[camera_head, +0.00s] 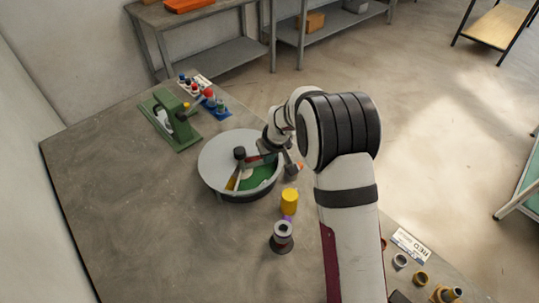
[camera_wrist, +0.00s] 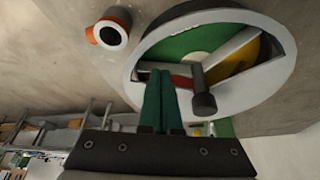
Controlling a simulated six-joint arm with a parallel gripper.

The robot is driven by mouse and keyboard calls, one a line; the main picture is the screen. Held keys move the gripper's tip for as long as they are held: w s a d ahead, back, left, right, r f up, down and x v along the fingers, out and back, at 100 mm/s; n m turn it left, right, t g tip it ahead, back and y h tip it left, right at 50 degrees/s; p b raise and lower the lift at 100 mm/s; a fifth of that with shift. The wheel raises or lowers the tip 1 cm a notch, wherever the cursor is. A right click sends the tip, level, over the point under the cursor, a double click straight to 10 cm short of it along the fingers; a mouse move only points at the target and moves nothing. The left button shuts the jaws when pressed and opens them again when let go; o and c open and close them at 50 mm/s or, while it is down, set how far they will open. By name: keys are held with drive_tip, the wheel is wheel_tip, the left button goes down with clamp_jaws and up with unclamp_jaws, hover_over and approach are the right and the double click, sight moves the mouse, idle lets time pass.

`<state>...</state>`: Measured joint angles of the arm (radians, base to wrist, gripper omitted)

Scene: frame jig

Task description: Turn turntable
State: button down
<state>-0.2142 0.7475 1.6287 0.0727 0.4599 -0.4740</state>
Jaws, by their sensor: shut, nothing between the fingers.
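The turntable (camera_head: 222,160) is a round grey disc on the table, with green and yellow areas showing on its near right side. It also shows in the wrist view (camera_wrist: 140,72), with green, red and yellow areas and grey dividers. A dark upright knob (camera_head: 239,153) stands on it, and it also shows in the wrist view (camera_wrist: 203,100). My gripper (camera_wrist: 163,78) is shut and empty, its two green fingers side by side. The fingers are over the turntable, just left of the knob in the wrist view; I cannot tell whether they touch it.
A yellow cylinder (camera_head: 289,201) and a grey spool (camera_head: 282,236) stand in front of the turntable. A green fixture (camera_head: 174,125) and a blue rack (camera_head: 213,106) are behind it. Several small rings lie at the near right. The table's left side is clear.

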sight(264, 165)
drive_tip(key=x, duration=0.6)
drive_tip(key=shift+f, duration=0.1)
drive_tip(key=shift+w, duration=0.1)
drive_tip(key=shift+w+a, duration=0.1)
drive_tip(key=shift+w, duration=0.4)
